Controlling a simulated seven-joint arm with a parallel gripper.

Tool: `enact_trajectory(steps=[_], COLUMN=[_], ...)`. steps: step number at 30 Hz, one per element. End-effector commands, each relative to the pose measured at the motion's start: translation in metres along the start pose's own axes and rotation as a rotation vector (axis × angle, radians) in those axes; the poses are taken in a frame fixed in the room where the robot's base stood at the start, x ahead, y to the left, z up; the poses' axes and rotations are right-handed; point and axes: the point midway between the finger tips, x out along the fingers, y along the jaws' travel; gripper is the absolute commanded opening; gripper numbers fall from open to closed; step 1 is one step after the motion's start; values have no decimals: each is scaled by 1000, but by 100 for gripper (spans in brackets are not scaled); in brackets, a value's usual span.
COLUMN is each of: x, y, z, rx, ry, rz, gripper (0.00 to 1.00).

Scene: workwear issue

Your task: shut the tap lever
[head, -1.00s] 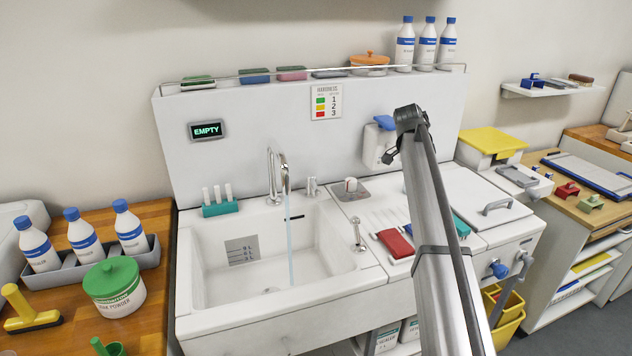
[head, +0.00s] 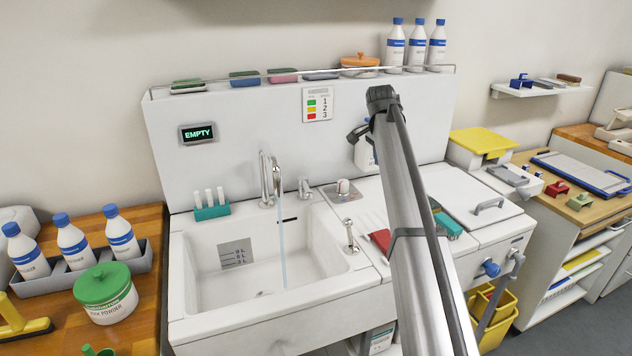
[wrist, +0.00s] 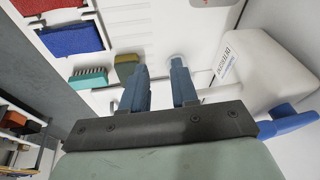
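The chrome tap (head: 266,178) stands at the back of the white sink (head: 190,290), and a thin stream of water runs from its spout. A small chrome fitting (head: 305,188), which looks like the tap lever, stands just right of it; its exact position is too small to tell. My gripper shows in the wrist view (wrist: 160,88) with its two blue fingers apart and nothing held between them. In the head view my arm rises right of the sink, its top end in front of the back panel; the fingertips are hidden there. I cannot identify the lever in the wrist view.
A white dispenser (head: 364,152) with a blue top (wrist: 285,120) is close beside my gripper. A knob (head: 343,187) sits on a grey plate right of the tap. A display (head: 198,133) reads EMPTY. Teal (wrist: 88,78) and olive (wrist: 127,65) items lie near the fingers.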

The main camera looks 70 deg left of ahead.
Motion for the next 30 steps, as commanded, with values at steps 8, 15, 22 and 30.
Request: enact_trajectory(steps=[8, 15, 22, 30], x=[-21, -39, -48, -47], y=[-37, -59, -66, -66], z=[43, 78, 93, 93], rx=[-316, -728, -1075, -1252], ry=[-202, -310, -289, -242], rz=[-180, -402, -551, -582], gripper=[1, 0, 0, 0])
